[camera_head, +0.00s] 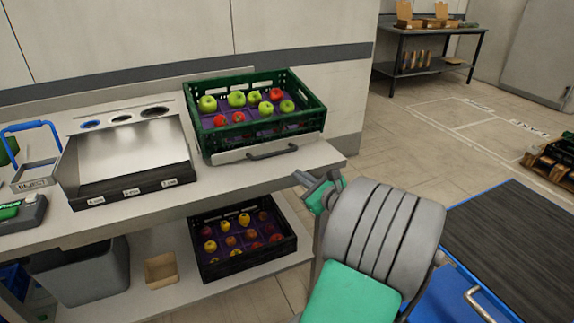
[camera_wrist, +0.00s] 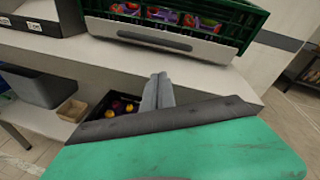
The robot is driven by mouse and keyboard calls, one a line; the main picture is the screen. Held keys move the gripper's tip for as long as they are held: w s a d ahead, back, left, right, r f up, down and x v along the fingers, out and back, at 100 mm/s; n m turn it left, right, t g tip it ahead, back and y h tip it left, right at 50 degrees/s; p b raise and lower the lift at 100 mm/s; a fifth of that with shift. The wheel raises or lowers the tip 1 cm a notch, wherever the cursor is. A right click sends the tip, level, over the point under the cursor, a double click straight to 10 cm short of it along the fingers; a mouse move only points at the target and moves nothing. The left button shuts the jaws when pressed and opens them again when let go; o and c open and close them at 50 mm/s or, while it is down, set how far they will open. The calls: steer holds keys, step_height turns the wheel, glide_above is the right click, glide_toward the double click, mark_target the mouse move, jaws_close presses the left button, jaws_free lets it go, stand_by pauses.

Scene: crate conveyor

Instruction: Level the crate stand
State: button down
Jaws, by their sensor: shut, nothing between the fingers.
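The crate stand (camera_head: 262,153) is on the right end of the workbench, with a dark handle (camera_head: 272,151) on its pale front plate. A green crate (camera_head: 268,130) with green and red apples on a purple tray rests on it, tilted toward the front. In the wrist view the handle (camera_wrist: 155,39) and the green crate (camera_wrist: 215,30) show at the top. My gripper (camera_head: 302,178) is right of and below the handle, apart from it. In the wrist view my gripper (camera_wrist: 158,78) has its fingers together, with nothing between them.
A black crate (camera_head: 245,251) of fruit is on the lower shelf. A steel sorting chute (camera_head: 128,155) is left of the stand. A grey bin (camera_head: 85,275) and small cardboard box (camera_head: 161,269) are below. Open floor (camera_head: 430,110) lies behind right; a dark conveyor (camera_head: 520,240) is at right.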

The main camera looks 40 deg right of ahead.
mark_target(300, 162)
steer(key=s+d+m+t+h, duration=0.1)
steer(key=s+d+m+h, duration=0.1)
steer(key=d+m, duration=0.2)
steer(key=x, duration=0.6)
steer(key=b+x, duration=0.1)
steer(key=x, duration=0.2)
steer(key=shift+w+d+r, duration=0.1)
steer(key=shift+w+r, duration=0.25)
steer(key=shift+r, duration=0.05)
steer(key=shift+r, duration=0.1)
